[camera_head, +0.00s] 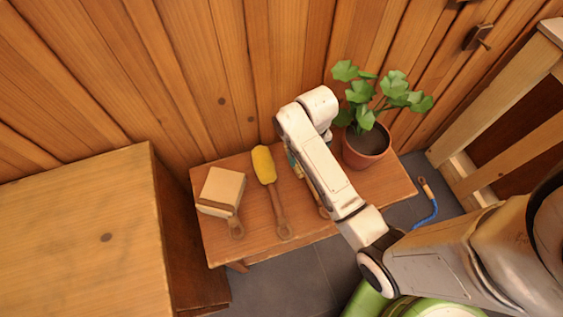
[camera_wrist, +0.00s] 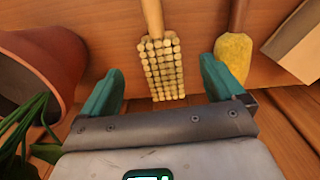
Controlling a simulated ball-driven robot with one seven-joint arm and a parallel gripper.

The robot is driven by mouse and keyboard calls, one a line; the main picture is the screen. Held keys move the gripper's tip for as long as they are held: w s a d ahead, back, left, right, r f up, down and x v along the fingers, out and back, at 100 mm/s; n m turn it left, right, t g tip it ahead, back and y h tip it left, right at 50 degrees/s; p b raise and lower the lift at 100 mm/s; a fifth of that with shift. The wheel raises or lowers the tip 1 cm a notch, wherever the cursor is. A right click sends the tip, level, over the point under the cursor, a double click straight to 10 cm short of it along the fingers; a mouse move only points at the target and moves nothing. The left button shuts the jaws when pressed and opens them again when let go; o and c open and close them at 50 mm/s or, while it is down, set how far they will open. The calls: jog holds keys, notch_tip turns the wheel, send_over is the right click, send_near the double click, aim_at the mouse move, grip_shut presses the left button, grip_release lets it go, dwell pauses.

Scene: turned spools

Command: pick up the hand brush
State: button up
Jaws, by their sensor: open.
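The hand brush (camera_wrist: 162,68), with rows of pale bristle tufts and a wooden handle, lies at the top middle of the wrist view. In the head view my arm hides most of it; a bit of its handle (camera_head: 322,210) shows near the bench's front edge. My gripper (camera_wrist: 163,80) is open, with one teal finger on either side of the bristle head. I cannot tell how far the fingers are above the bench. In the head view only a sliver of teal shows beside my arm.
A low wooden bench (camera_head: 254,215) stands against the plank wall. A yellow-headed brush (camera_head: 264,166) and a broad cream-headed brush (camera_head: 222,187) lie left of my arm. A potted plant (camera_head: 366,146) stands close on the right. A wooden cabinet (camera_head: 80,235) stands at left.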

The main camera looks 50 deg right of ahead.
notch_tip(320, 180, down, 10)
jog(key=shift+d+f+b, duration=0.1)
jog(key=shift+f+b, duration=0.05)
jog(key=shift+b, duration=0.15)
jog(key=shift+c, duration=0.4)
jog(key=c, duration=1.1)
